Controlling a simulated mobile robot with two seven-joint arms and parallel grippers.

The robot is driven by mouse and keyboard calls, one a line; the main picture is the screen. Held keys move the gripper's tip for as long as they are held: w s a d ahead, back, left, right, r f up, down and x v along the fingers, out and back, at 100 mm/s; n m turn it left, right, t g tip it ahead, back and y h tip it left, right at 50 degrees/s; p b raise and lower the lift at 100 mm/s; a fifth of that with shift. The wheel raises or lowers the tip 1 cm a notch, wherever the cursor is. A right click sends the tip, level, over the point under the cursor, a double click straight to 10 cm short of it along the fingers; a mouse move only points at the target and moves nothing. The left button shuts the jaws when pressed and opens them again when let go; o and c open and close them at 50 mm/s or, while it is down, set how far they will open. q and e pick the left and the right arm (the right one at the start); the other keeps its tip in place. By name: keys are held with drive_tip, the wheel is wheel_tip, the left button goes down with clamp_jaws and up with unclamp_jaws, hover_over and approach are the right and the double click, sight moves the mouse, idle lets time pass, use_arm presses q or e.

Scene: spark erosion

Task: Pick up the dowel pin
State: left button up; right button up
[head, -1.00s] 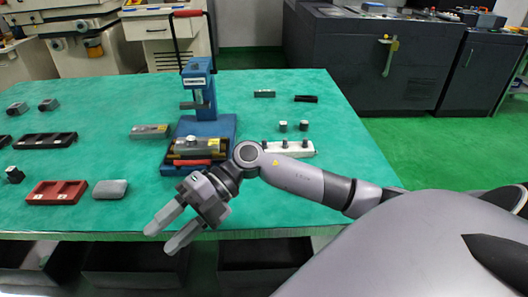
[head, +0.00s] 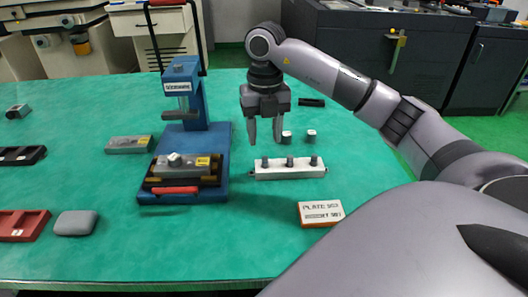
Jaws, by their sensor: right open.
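Two short grey cylinders stand upright on the green table: one (head: 286,138) just right of my right gripper's fingertips, the other (head: 311,136) a little farther right. Several dark pins, one of them in the middle (head: 289,162), stand upright in a pale block (head: 290,174) nearer to me. I cannot tell which of these is the dowel pin. My right gripper (head: 264,140) points down with its two fingers apart and nothing between them. It is above the table, behind the pale block's left end. My left gripper is not in view.
A blue press (head: 183,130) with a vise (head: 185,168) on its base stands to the left. A labelled plate box (head: 320,212) lies in front right. A black bar (head: 311,101) lies behind. Red (head: 22,225) and black trays are at far left. The front middle is clear.

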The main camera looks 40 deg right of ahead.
sight(265, 157)
drive_tip(key=shift+w+d, duration=0.3)
drive_tip(key=shift+d, duration=0.1)
wheel_tip(265, 157, down, 7)
drive_tip(key=shift+c, duration=0.4)
clamp_jaws()
